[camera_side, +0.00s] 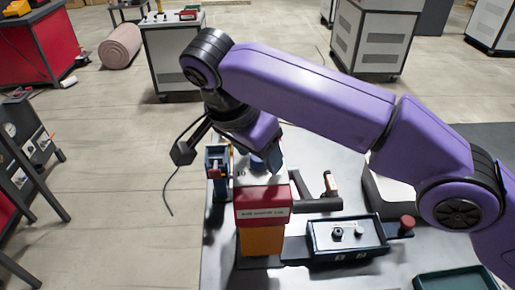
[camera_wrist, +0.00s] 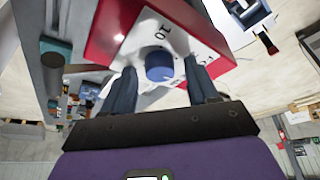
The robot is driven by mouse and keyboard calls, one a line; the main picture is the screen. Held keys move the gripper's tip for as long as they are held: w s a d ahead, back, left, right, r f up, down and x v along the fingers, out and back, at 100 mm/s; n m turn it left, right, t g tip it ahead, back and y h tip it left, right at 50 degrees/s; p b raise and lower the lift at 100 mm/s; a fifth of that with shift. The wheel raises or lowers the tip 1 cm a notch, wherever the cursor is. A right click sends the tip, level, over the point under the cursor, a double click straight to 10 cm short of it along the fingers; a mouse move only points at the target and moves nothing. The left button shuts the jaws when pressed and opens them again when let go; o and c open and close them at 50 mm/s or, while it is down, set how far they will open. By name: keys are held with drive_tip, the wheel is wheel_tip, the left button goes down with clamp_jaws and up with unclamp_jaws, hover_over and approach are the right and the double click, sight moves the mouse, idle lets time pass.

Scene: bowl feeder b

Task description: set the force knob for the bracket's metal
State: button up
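The force knob (camera_wrist: 158,66) is a blue round knob on a white dial plate (camera_wrist: 177,27) with printed numbers, including a "10", set in a red housing. In the wrist view the fingers of my gripper (camera_wrist: 160,72) stand on either side of the knob, open, with a gap on each side. In the side view my gripper (camera_side: 264,160) points down at the top of the red and orange machine (camera_side: 262,197), and the arm hides most of the knob there. The knob's pointer setting cannot be read. I cannot identify the bracket or its metal.
A dark blue tray (camera_side: 318,250) with small metal parts stands right of the machine, with a red button (camera_side: 407,222) beyond it. A blue fixture (camera_side: 217,163) stands left of the machine. A green tray (camera_side: 455,282) is at the lower right. Bare grey tabletop lies in front.

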drive_tip(key=shift+n, duration=0.4)
